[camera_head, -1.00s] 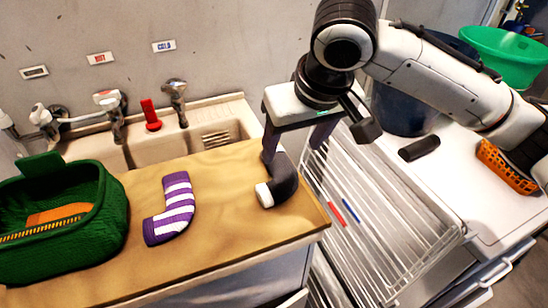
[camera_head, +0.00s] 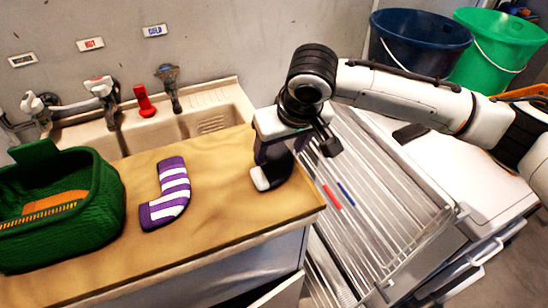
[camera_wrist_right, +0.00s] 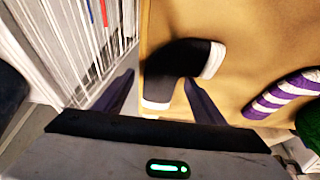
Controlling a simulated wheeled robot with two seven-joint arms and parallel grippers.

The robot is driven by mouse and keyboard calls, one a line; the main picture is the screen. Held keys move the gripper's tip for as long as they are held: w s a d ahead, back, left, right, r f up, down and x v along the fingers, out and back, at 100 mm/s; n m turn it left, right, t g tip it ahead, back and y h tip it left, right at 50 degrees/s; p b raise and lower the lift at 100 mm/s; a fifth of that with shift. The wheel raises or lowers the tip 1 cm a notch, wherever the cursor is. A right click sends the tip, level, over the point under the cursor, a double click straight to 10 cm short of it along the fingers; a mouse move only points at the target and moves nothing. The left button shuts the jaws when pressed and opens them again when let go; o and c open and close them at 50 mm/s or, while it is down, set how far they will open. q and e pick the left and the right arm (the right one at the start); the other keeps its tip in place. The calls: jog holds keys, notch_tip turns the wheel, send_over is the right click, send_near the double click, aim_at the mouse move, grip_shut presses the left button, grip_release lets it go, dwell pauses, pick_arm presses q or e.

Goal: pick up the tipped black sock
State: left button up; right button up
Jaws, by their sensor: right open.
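The black sock (camera_head: 274,172) with white ends lies bent on the wooden countertop near its right end. In the head view my right gripper (camera_head: 272,152) is low over it and hides part of it. In the right wrist view the sock (camera_wrist_right: 180,62) shows dark between two white bands. The right gripper's two purple-dark fingers (camera_wrist_right: 160,92) are apart, one on each side of the sock's lower part. The jaws are open and not closed on it. Whether a finger touches the sock I cannot tell. My left gripper is not in view.
A purple-and-white striped sock (camera_head: 167,192) lies to the left. A green basket (camera_head: 105,205) stands at the counter's left end. A sink with taps (camera_head: 210,115) is behind. A white drying rack (camera_head: 375,215) stands right of the counter (camera_head: 215,225).

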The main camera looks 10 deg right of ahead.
jog(key=c, duration=1.1)
jog(key=shift+r, duration=0.1)
